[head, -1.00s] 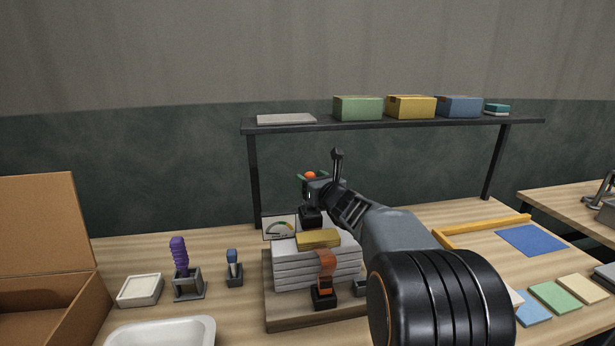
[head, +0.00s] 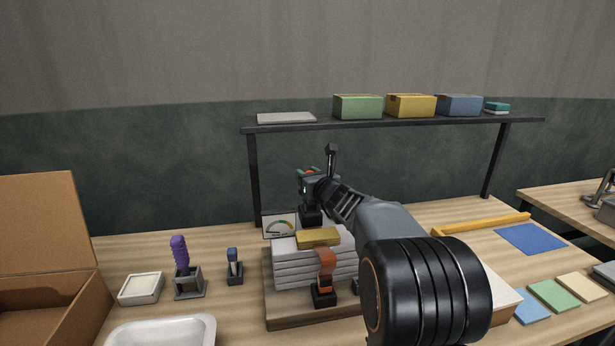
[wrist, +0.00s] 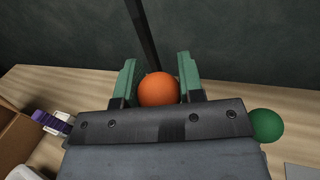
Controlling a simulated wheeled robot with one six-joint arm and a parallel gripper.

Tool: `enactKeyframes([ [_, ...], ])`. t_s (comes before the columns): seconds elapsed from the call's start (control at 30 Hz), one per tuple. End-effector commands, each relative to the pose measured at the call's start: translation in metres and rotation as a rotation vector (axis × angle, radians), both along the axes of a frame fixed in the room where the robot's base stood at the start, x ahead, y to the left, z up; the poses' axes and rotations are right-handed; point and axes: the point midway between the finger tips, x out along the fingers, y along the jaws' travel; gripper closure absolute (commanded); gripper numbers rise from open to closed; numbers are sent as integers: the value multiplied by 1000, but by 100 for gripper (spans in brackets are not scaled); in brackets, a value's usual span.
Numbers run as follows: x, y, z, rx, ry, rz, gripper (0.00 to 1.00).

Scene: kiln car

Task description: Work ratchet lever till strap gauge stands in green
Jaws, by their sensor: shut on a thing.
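My gripper (head: 309,172) is at the back of the strapped stack, above the black ratchet body (head: 311,214). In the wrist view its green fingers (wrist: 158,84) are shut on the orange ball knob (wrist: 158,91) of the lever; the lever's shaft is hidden. An orange strap (head: 326,261) runs down the front of the grey slabs (head: 296,270) into a black buckle (head: 323,297).
A yellow block (head: 318,238) lies on the stack. A dark shelf (head: 400,122) with boxes spans behind. A green ball (wrist: 266,125) shows in the wrist view.

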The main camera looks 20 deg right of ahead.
Motion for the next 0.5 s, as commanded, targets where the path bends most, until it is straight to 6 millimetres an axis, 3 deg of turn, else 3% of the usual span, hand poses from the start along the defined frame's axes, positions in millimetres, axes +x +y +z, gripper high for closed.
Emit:
enactKeyframes([
  [0.27,0,0,0,0,0,0,100],
  [0.5,-1,0,-2,-2,-9,1,100],
])
